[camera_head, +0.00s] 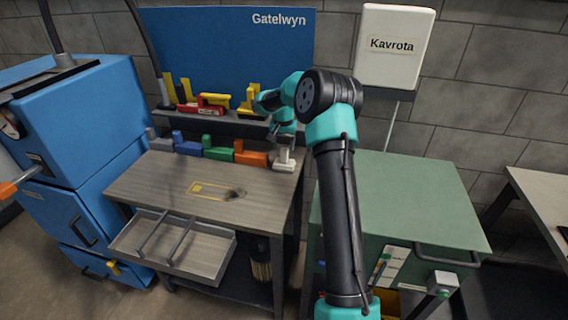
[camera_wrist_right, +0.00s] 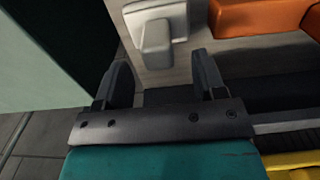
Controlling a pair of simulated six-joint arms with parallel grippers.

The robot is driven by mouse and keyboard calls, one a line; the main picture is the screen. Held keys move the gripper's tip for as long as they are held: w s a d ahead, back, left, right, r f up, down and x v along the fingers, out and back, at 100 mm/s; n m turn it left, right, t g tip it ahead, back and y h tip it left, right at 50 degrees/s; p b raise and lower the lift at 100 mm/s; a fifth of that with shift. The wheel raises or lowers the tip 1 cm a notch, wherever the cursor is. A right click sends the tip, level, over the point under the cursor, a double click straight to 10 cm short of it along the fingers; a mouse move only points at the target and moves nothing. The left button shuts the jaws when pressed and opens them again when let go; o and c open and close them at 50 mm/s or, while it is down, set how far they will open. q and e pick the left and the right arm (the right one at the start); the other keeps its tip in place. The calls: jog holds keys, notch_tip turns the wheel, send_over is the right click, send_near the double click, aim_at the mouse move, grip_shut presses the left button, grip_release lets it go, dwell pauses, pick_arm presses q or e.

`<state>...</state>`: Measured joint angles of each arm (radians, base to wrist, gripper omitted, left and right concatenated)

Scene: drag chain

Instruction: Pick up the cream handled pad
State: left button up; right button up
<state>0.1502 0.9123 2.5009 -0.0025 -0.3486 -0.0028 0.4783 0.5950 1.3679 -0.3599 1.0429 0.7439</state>
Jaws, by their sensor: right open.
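The cream handled pad (camera_head: 285,163) stands at the back right corner of the wooden table (camera_head: 150,180), at the right end of a row of handled pads. My right gripper (camera_head: 284,142) is at this pad, seen small and partly covering it in the head view. In the right wrist view the cream pad (camera_wrist_right: 153,32) lies just beyond the fingertips, its handle pointing into the gap between them. In that view my right gripper (camera_wrist_right: 162,68) is open with nothing between its fingers. My left gripper is not in view.
An orange pad (camera_head: 253,158) stands close left of the cream one, with green (camera_head: 219,153) and blue (camera_head: 187,147) pads beyond. A shelf behind holds red (camera_head: 204,104) and yellow pieces. A green-topped cabinet (camera_head: 400,195) stands to the right. The table's front is mostly clear.

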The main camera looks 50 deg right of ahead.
aim_at(284, 149)
dwell(0.3)
jog(key=shift+s+d+f, duration=0.1)
jog(key=shift+d+f, duration=0.05)
jog(key=shift+f, duration=2.45)
jog(key=shift+c, duration=0.2)
jog(key=c, duration=1)
jog(key=shift+r, duration=0.1)
jog(key=shift+r, duration=1.75)
jog(key=s+a+r, duration=0.1)
jog(key=s+a, duration=0.9)
jog(key=a, duration=0.2)
jog(key=shift+s+r, duration=0.15)
jog(key=shift+s, duration=0.15)
